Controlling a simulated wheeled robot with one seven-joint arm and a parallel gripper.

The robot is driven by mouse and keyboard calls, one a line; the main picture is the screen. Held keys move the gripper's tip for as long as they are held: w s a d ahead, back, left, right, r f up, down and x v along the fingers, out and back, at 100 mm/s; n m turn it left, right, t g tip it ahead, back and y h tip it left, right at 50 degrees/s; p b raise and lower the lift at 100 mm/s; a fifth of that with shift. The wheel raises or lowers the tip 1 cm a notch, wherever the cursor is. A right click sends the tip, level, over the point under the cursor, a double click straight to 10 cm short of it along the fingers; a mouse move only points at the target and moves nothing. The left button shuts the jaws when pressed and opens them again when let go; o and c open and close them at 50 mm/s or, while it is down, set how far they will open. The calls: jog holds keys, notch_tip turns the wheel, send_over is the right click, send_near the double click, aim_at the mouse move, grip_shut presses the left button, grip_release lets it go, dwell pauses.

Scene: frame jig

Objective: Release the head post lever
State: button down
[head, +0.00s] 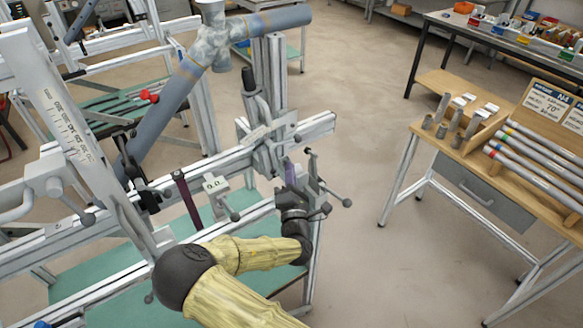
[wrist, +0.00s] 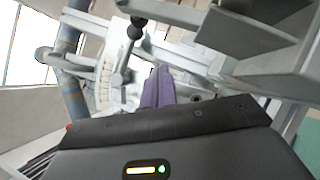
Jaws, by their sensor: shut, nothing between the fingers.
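A lever with a black grip (head: 249,82) stands upright on the grey clamp (head: 268,135) at the post on the right of the jig's rail. I cannot tell for certain that this is the head post lever. My gripper (head: 289,166) is just below and in front of that clamp, its purple fingers pointing up. In the wrist view my gripper (wrist: 160,72) has its fingers together with nothing between them. A dark knobbed handle (wrist: 134,30) shows just beyond the fingertips, to their left. I cannot tell whether the fingers touch any part of the clamp.
A grey-blue tube (head: 160,120) slants across the jig to a joint at the top. Knobbed handles (head: 346,202) stick out close to my gripper's right. A wooden bench (head: 440,140) with tubes stands at the right. Bare floor lies between it and the jig.

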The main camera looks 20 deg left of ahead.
jog(key=d+f+b+v, duration=0.1)
jog(key=b+v, duration=0.1)
jog(key=v, duration=0.6)
jog(key=shift+f, duration=0.25)
jog(key=shift+w+d, duration=0.15)
